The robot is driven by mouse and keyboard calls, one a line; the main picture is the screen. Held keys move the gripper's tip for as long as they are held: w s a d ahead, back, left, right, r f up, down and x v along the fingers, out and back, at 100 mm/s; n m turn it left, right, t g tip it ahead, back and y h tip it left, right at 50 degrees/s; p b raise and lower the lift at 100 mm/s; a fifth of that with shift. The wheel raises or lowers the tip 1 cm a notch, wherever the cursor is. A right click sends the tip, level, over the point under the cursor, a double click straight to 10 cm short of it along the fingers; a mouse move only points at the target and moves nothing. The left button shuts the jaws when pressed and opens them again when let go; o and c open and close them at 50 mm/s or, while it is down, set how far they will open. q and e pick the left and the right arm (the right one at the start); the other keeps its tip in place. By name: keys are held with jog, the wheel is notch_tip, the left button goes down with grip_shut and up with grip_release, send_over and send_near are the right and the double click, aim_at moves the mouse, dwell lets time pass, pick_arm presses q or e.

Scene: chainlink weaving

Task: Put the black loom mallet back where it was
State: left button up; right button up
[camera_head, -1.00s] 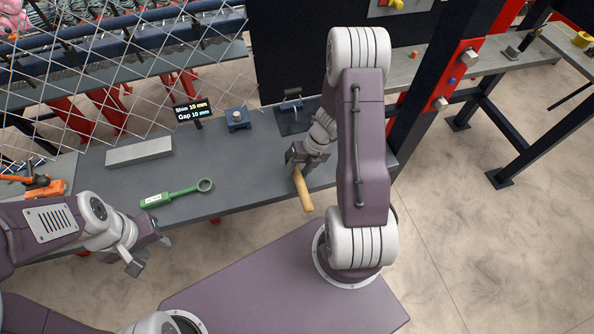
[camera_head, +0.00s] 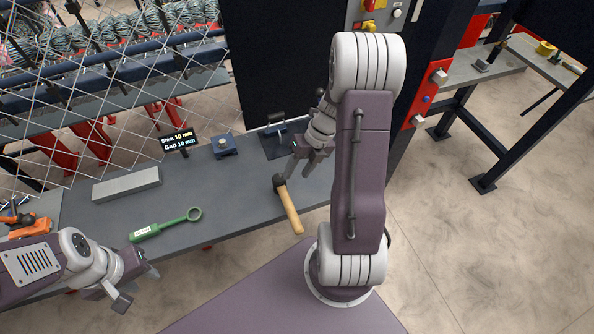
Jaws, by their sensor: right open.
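The black loom mallet (camera_head: 289,206) lies on the grey bench near its front edge, right of centre. Its black head points to the back and its wooden handle sticks out over the front edge. My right gripper (camera_head: 311,168) is open and empty, just behind and above the mallet head, apart from it. My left gripper (camera_head: 136,286) is at the lower left, in front of the bench, with its fingers apart and nothing between them.
On the grey bench (camera_head: 240,187) are a green ring tool (camera_head: 165,225), a grey bar (camera_head: 127,184), a blue block (camera_head: 223,145), a small display (camera_head: 180,142) and a dark stand (camera_head: 278,135). An orange tool (camera_head: 25,225) lies far left. Chainlink mesh hangs behind.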

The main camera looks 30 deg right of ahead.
jog(key=s+a+r+m+h, duration=0.2)
jog(key=a+m, duration=0.3)
jog(key=m, duration=1.1)
jog(key=s+a+r+m+h, duration=0.2)
jog(key=s+a+m, duration=0.2)
jog(key=m, duration=1.3)
jog(key=shift+s+a+m, duration=0.3)
jog(key=shift+s+a, duration=0.05)
jog(key=shift+a, duration=0.5)
notch_tip(320, 180, down, 7)
jog(key=b, duration=0.7)
jog(key=shift+f, duration=0.2)
jog(key=shift+a, duration=0.1)
